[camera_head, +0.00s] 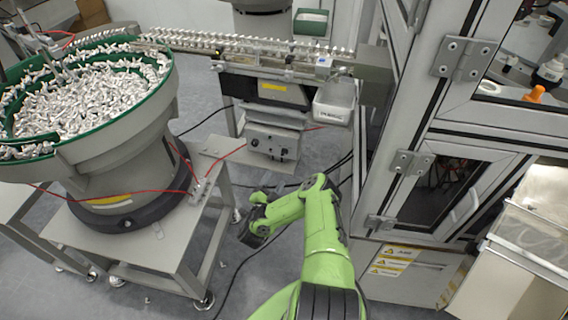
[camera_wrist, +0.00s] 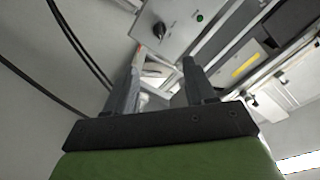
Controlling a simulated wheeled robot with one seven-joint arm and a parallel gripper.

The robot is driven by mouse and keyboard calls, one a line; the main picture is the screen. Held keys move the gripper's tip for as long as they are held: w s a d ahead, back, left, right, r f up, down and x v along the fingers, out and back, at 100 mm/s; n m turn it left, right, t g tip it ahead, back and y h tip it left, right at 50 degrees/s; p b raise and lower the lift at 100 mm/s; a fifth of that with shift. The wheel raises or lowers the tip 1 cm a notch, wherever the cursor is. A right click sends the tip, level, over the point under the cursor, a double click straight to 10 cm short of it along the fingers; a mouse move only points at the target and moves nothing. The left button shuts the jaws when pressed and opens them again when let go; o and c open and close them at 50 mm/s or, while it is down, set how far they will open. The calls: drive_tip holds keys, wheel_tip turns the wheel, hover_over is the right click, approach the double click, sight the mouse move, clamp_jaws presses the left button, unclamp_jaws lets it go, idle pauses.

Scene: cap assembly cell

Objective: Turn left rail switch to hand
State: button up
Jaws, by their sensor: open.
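The grey rail control box (camera_head: 272,140) hangs under the feeder rail in the head view, with small dark knobs on its front. In the wrist view the box front (camera_wrist: 175,22) is at the top, with a black rotary switch (camera_wrist: 159,30) and a green light (camera_wrist: 199,17). The labels are too small to read. My gripper (camera_wrist: 162,65) is open and empty; the switch lies beyond its fingertips, apart from them. In the head view my gripper (camera_head: 254,226) is below the control box, pointing down-left, with its fingers hard to make out.
A bowl feeder (camera_head: 118,150) full of small parts stands on a metal table (camera_head: 150,245) at left. The rail (camera_head: 250,45) and a grey tray (camera_head: 334,103) are above the box. A framed cabinet (camera_head: 400,160) stands at right. Cables hang near the box.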

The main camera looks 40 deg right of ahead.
sight(285, 153)
drive_tip(key=b+x, duration=0.6)
drive_tip(key=x, duration=0.7)
drive_tip(key=shift+d+b, duration=0.2)
drive_tip(key=shift+b, duration=0.2)
clamp_jaws()
